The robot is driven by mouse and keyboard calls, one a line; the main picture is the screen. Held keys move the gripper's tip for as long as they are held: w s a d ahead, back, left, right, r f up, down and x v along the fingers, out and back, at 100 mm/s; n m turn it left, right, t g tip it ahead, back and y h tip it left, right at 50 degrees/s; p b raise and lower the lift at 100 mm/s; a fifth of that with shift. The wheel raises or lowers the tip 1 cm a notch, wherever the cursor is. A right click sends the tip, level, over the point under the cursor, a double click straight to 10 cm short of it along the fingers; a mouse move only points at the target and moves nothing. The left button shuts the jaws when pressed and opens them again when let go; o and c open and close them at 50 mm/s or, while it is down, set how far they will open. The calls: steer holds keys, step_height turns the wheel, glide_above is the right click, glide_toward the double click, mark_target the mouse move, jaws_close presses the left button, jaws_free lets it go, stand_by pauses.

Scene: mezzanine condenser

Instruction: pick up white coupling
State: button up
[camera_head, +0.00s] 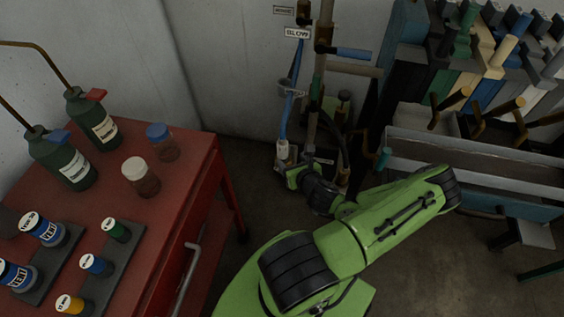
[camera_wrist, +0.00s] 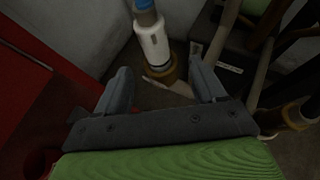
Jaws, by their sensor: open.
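The white coupling (camera_head: 282,150) hangs at the lower end of a blue hose (camera_head: 288,112) by the grey wall in the head view. In the wrist view the white coupling (camera_wrist: 153,42) is a white cylinder with a blue-grey mark, a blue top and a brownish ring at its lower end. My gripper (camera_wrist: 162,75) is open, with one finger to each side of the coupling's lower end in the picture. Nothing is held. In the head view my gripper (camera_head: 292,172) is just below the coupling and partly hidden by my wrist; I cannot tell whether they touch.
A red cabinet (camera_head: 190,190) with bottles, jars and capped containers stands at left. Vertical pipes (camera_head: 316,90) with a "SLOW" tag (camera_head: 297,33) rise beside the hose. A rack of coloured valves and handles (camera_head: 480,75) and a grey trough (camera_head: 475,160) fill the right.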

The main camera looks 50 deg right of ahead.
mark_target(286, 155)
steer(key=b+x, duration=0.1)
steer(key=b, duration=0.1)
steer(key=b+x, duration=0.2)
steer(key=shift+a+f, duration=0.1)
steer(key=shift+f, duration=0.2)
steer(key=f+b, duration=0.1)
steer(key=b, duration=0.1)
steer(key=shift+w+d+b, duration=0.3)
steer(key=shift+w+b, duration=0.05)
steer(key=shift+w, duration=0.05)
steer(key=shift+w+d+r+b, duration=0.25)
steer(key=shift+w+b, duration=0.15)
steer(key=shift+b, duration=0.3)
steer(key=shift+w+d, duration=0.1)
steer(key=shift+w, duration=0.2)
steer(key=x, duration=0.4)
steer(key=shift+w+f, duration=0.1)
steer(key=shift+w, duration=0.3)
jaws_close()
